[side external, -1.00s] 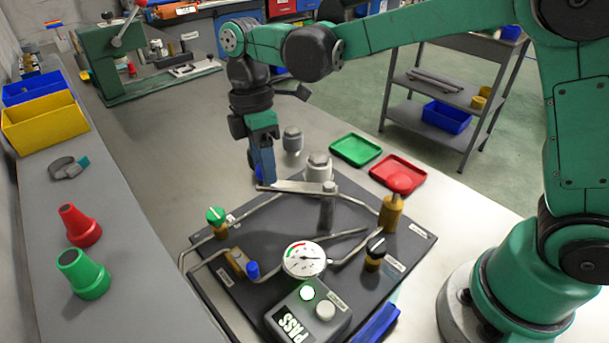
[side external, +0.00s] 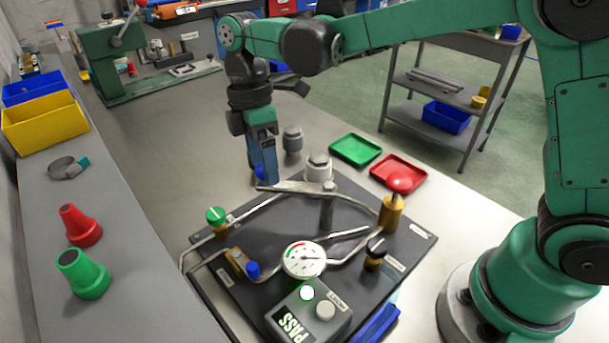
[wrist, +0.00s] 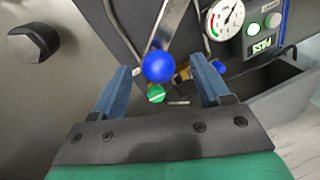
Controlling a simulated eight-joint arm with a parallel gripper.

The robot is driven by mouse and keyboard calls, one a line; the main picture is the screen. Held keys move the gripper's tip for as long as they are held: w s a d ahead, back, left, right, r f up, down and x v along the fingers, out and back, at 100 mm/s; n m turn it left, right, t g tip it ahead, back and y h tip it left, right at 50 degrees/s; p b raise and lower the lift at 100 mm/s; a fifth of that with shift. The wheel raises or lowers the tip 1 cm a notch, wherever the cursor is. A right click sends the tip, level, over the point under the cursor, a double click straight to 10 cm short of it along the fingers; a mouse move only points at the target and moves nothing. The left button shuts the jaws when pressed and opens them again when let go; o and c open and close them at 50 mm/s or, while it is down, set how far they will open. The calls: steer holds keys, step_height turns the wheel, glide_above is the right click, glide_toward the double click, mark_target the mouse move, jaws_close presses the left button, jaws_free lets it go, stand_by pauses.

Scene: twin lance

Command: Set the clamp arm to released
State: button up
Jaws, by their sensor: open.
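The clamp arm is a flat metal lever (side external: 290,187) on a grey post over the dark fixture plate (side external: 215,262). Its blue ball knob (wrist: 158,66) is at the lever's end and shows in the wrist view. In the side view the knob (side external: 259,172) is mostly hidden by my gripper (side external: 265,178). My gripper is open, with its blue fingers on either side of the knob in the wrist view. I cannot tell whether the fingers touch it.
Green (side external: 355,149) and red (side external: 399,172) trays lie behind. Red (side external: 78,226) and green (side external: 84,273) cones stand left.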

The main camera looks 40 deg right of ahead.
steer(key=shift+w+d+r, duration=0.1)
steer(key=shift+w+r, duration=0.1)
steer(key=shift+r, duration=1.05)
steer(key=shift+w+r, duration=0.2)
steer(key=shift+r, duration=1.05)
steer(key=shift+d, duration=0.15)
steer(key=s+d+f+m+t, duration=0.3)
steer(key=s+d+m+t, duration=0.6)
steer(key=m, duration=0.6)
steer(key=shift+d+h, duration=0.3)
steer(key=shift+d, duration=0.5)
